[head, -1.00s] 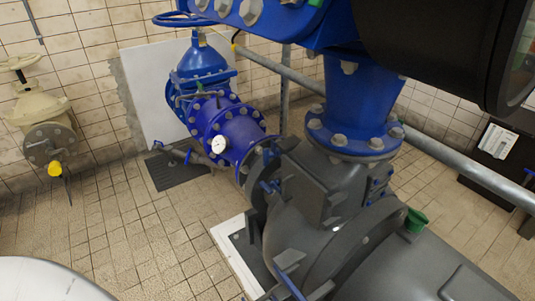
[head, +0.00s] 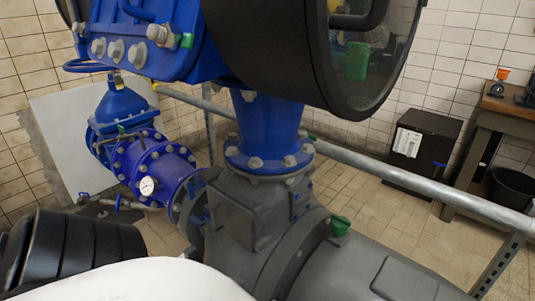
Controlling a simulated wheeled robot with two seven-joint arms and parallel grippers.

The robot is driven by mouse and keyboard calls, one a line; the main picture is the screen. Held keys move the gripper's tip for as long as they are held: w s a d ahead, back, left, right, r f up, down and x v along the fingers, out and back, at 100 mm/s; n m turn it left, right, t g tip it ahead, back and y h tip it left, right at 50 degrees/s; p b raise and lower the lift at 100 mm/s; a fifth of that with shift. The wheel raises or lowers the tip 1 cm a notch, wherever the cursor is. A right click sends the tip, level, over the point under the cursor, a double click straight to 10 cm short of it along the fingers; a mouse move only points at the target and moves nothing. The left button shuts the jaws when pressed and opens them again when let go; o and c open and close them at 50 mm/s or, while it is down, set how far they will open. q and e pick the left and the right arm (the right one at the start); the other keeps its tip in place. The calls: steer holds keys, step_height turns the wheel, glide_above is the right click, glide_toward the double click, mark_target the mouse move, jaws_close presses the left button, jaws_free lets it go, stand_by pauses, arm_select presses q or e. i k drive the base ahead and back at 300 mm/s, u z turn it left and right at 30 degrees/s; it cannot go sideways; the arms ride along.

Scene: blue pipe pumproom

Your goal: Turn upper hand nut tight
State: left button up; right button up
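The grey pump casing (head: 243,218) stands in the middle of the head view under a blue pipe neck (head: 265,135). Small blue fittings (head: 297,197) show on the casing's right side, but I cannot tell whether one is the upper hand nut. Large hex nuts (head: 116,50) line the blue flanged body at the upper left. Neither gripper is in view. A white rounded surface and a black ribbed part, probably mine, fill the lower left and hide the casing's lower left side.
A large black round housing (head: 277,45) with a glass front overhangs the pump. A grey rail (head: 375,172) runs behind it to the right. A black box (head: 424,138) and a wooden table (head: 503,108) stand at the wall. A dial gauge (head: 147,186) sits on the blue pipe.

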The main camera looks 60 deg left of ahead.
mark_target(192, 188)
steer(key=z, duration=0.8)
steer(key=k, duration=1.05)
steer(key=u, duration=1.25)
